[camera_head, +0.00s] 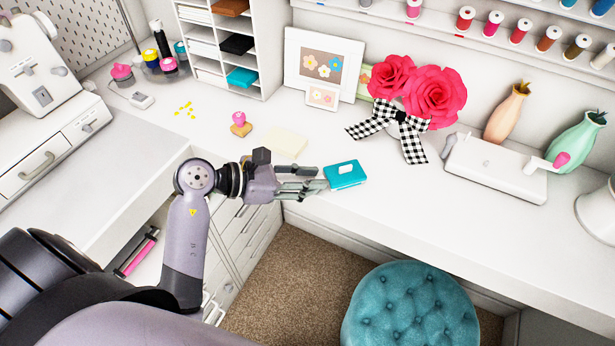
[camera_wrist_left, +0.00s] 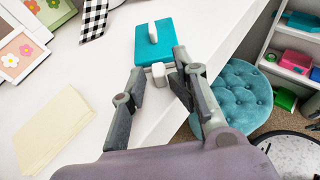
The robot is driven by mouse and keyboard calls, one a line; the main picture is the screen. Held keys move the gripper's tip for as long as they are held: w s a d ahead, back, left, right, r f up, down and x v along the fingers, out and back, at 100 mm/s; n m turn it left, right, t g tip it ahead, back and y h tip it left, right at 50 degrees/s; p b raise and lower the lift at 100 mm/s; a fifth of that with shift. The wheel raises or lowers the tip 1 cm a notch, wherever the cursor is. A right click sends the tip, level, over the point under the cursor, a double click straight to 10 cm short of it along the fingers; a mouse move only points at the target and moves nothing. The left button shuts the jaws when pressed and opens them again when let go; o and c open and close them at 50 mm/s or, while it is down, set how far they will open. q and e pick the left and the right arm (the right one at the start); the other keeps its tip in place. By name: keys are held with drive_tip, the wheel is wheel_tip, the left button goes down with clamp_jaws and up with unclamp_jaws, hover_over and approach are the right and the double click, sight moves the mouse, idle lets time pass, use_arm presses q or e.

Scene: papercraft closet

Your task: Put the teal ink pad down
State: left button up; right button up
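The teal ink pad (camera_head: 345,175) is a flat block with a small white piece on top, near the front edge of the white desk (camera_head: 400,205). It appears to lie flat on the desktop. My left gripper (camera_head: 322,185) is just left of it, its fingers parted and pointing at its near side. In the left wrist view the ink pad (camera_wrist_left: 165,48) lies just beyond the parted fingertips (camera_wrist_left: 160,68). A small pale piece (camera_wrist_left: 159,74) shows between them, with gaps on its sides. Whether a fingertip touches the pad is unclear. My right gripper is out of view.
A pale yellow paper stack (camera_head: 286,142) and a pink-topped stamp (camera_head: 240,124) are left of the pad. Behind it are framed flower pictures (camera_head: 322,97) and red paper roses (camera_head: 435,95). A white device (camera_head: 495,168) stands right. A teal stool (camera_head: 410,310) is below.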

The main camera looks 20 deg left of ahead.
use_arm(q)
drive_tip(key=shift+s+f, duration=0.15)
drive_tip(key=shift+f, duration=0.4)
drive_tip(key=shift+a+r+p, duration=0.1)
drive_tip(key=shift+r+p, duration=0.4)
drive_tip(key=shift+p, duration=0.05)
drive_tip(key=shift+a+r, duration=0.25)
drive_tip(key=b+v, duration=0.3)
drive_tip(key=v, duration=0.8)
drive_tip(key=shift+s+r, duration=0.2)
drive_tip(key=shift+r, duration=0.2)
drive_tip(key=shift+a, duration=0.1)
